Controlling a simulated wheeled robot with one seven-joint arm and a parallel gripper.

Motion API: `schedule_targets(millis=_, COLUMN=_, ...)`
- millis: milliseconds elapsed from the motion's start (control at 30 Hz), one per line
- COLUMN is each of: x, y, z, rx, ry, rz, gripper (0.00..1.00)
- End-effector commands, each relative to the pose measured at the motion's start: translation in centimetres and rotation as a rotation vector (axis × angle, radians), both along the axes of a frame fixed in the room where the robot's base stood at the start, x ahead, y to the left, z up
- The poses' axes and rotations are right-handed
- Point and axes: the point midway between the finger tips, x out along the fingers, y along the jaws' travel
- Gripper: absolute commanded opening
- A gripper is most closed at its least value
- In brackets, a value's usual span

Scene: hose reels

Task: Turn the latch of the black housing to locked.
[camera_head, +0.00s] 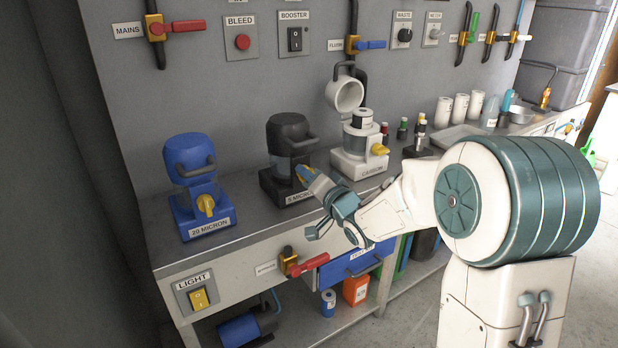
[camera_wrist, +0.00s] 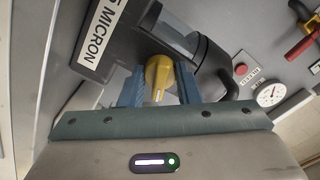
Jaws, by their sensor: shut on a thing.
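The black housing (camera_head: 287,141) stands on the bench between the blue and white housings, with a "5 MICRON" label on its base. Its yellow latch (camera_head: 303,174) is on the front of the base and partly hidden by my gripper in the head view. In the wrist view the latch (camera_wrist: 159,75) lies between my two blue fingers. My gripper (camera_head: 312,180) is shut on the latch. The housing's dark body and handle (camera_wrist: 212,70) also show in the wrist view. The lock markings cannot be read.
The blue housing (camera_head: 189,165) labelled "20 MICRON" stands to the left, and the white housing (camera_head: 360,140) labelled "CARBON" to the right, each with a yellow latch. Below the bench top are a red-handled valve (camera_head: 308,263) and a blue drawer (camera_head: 350,265). Bench space between the blue and black housings is clear.

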Motion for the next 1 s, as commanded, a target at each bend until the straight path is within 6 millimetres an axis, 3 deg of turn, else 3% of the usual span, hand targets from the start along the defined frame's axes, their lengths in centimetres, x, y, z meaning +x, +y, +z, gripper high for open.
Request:
schedule_targets(millis=367, x=-0.01, y=-0.04, z=-0.30, rx=-0.134, ry=-0.092, rz=0.000, gripper=0.07)
schedule_targets(millis=1000, x=0.01, y=-0.06, z=-0.40, rx=-0.628, ry=-0.425, rz=-0.001, gripper=0.07)
